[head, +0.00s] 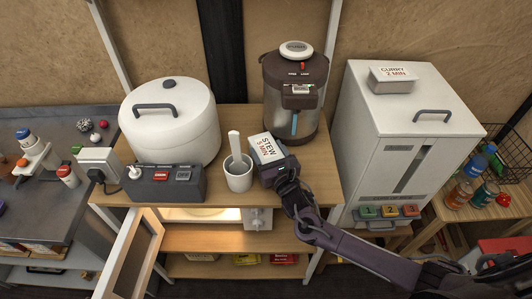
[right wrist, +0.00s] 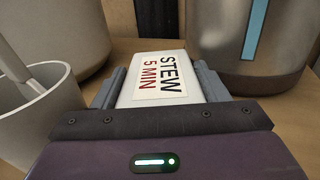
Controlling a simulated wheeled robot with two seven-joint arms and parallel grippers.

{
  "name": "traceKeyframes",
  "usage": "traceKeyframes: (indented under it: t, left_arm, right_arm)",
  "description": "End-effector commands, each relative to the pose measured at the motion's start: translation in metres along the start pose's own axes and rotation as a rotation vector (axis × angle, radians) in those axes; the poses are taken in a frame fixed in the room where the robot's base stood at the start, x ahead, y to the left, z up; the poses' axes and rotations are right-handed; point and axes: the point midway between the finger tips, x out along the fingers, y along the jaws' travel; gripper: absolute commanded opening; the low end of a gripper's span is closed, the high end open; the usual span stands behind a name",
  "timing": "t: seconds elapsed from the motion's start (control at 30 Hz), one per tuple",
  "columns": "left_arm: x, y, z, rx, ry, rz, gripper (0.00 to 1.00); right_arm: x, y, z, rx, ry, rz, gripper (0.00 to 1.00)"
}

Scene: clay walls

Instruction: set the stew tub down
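The stew tub is a small white box with a label reading "STEW 5 MIN"; in the head view the stew tub (head: 266,147) is at the front middle of the wooden shelf top. My right gripper (head: 273,158) reaches it from the front right. In the right wrist view the stew tub (right wrist: 163,75) sits between the two grey fingers of my right gripper (right wrist: 160,88), which are closed against its sides. The tub is low over the wood or on it; its underside is hidden, so I cannot tell which. My left gripper is not in view.
A white cup (head: 238,178) with a white stick in it stands just left of the tub. A dispenser pot (head: 294,85) stands behind, a white rice cooker (head: 170,125) to the left, and a switch box (head: 165,183) at the front left. A white cabinet (head: 405,140) stands right.

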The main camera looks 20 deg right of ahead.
Motion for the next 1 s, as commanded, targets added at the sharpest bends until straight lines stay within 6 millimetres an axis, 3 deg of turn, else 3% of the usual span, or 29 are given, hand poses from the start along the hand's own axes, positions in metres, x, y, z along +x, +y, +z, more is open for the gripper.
traceKeyframes:
  t: [0.03, 0.1, 0.57, 1.0]
  left_arm:
    - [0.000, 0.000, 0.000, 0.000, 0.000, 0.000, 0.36]
    - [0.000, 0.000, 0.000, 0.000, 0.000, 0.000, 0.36]
    - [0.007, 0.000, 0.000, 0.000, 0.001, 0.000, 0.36]
    - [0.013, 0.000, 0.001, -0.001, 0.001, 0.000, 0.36]
  right_arm:
    - [0.000, 0.000, 0.000, 0.000, 0.000, 0.000, 0.40]
    - [0.000, 0.000, 0.001, 0.000, -0.003, 0.000, 0.31]
    - [-0.004, 0.002, 0.009, 0.001, -0.004, 0.001, 0.31]
    - [-0.003, 0.001, 0.101, 0.000, -0.007, 0.001, 0.31]
